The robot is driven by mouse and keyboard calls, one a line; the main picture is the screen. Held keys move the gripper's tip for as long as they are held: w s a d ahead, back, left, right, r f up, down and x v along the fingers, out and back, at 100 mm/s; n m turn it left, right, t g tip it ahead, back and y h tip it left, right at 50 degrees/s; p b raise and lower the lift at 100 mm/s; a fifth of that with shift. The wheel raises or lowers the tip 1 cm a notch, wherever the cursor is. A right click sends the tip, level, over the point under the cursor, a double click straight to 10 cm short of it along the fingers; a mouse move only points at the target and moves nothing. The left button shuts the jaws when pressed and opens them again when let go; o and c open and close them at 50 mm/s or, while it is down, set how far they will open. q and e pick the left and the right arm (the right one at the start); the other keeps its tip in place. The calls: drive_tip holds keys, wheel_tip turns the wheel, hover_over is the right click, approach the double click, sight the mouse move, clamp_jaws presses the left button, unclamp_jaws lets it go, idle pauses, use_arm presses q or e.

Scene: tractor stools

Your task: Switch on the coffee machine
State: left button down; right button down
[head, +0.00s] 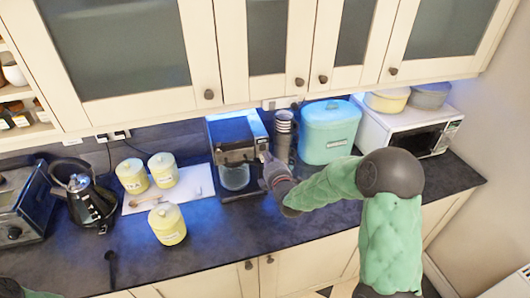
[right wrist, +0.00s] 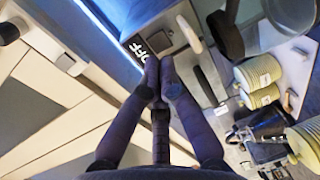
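The coffee machine (head: 233,130) is black and silver and stands at the back of the counter, with a glass carafe (head: 234,177) in its lower bay. My right gripper (head: 266,162) is at its front right edge. In the right wrist view, the coffee machine's grey panel (right wrist: 185,58) carries a white "OFF" label (right wrist: 138,50) beside a small dark square (right wrist: 165,40). My right gripper's fingertips (right wrist: 159,62) are together, empty, right by the label; whether they touch the panel cannot be told. My left gripper is out of view.
Stacked cups (head: 283,135), a turquoise bin (head: 329,132) and a white microwave (head: 405,130) stand right of the machine. Yellow canisters (head: 167,224), a white board (head: 198,184), a kettle (head: 86,200) and a toaster (head: 24,205) stand left. Upper cabinets (head: 270,45) hang above.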

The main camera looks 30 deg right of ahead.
sight(263, 148)
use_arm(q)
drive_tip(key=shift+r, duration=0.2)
use_arm(e)
drive_tip(key=shift+x, duration=1.85)
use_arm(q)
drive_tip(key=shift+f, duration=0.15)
